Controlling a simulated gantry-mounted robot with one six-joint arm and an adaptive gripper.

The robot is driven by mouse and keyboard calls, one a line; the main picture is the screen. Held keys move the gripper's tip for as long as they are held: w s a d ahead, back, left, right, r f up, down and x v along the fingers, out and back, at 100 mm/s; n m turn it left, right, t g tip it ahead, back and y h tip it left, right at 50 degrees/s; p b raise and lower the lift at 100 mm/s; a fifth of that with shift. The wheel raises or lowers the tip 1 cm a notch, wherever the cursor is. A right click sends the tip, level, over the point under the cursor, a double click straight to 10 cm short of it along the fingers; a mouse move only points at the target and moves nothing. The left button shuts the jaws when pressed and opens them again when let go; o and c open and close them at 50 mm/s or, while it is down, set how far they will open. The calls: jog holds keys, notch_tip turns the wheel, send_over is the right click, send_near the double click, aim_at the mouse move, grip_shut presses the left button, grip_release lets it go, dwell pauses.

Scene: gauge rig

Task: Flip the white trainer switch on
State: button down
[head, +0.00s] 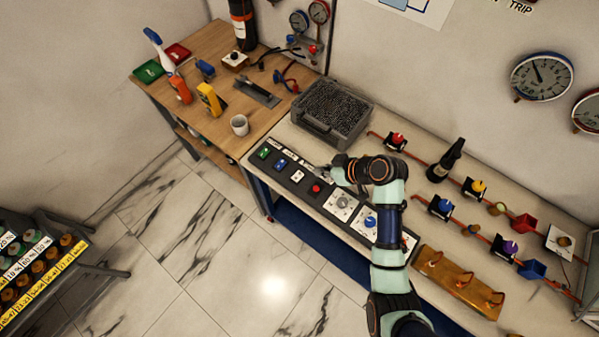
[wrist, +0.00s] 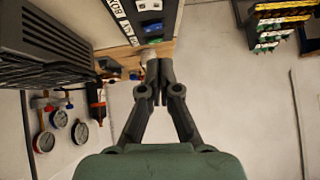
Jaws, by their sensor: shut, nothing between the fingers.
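The white trainer switch (head: 297,175) sits on a dark control panel (head: 331,202) along the front edge of the bench, between a blue switch (head: 281,164) and a red button (head: 316,188). My gripper (head: 333,170) is over the panel's back side, to the right of the white switch and apart from it, as far as I can tell. In the wrist view my gripper (wrist: 159,66) is shut and empty, with the panel (wrist: 177,18) beyond the fingertips. Whether the switch is on or off is too small to tell.
A green switch (head: 264,153) is at the panel's left end. A white mug (head: 240,125) stands on the wooden table to the left. Valves on red pipes (head: 442,207) line the bench at right.

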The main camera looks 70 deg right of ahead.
jog(key=b, duration=0.2)
send_over(293, 177)
jog(key=s, duration=0.3)
jog(key=f, duration=0.7)
jog(key=shift+w+f, duration=0.15)
jog(key=shift+w, duration=0.1)
jog(key=f, duration=0.2)
jog(key=shift+s+a+f, duration=0.1)
jog(key=shift+a+f, duration=0.1)
jog(key=shift+f, duration=0.65)
jog(key=shift+a, duration=0.1)
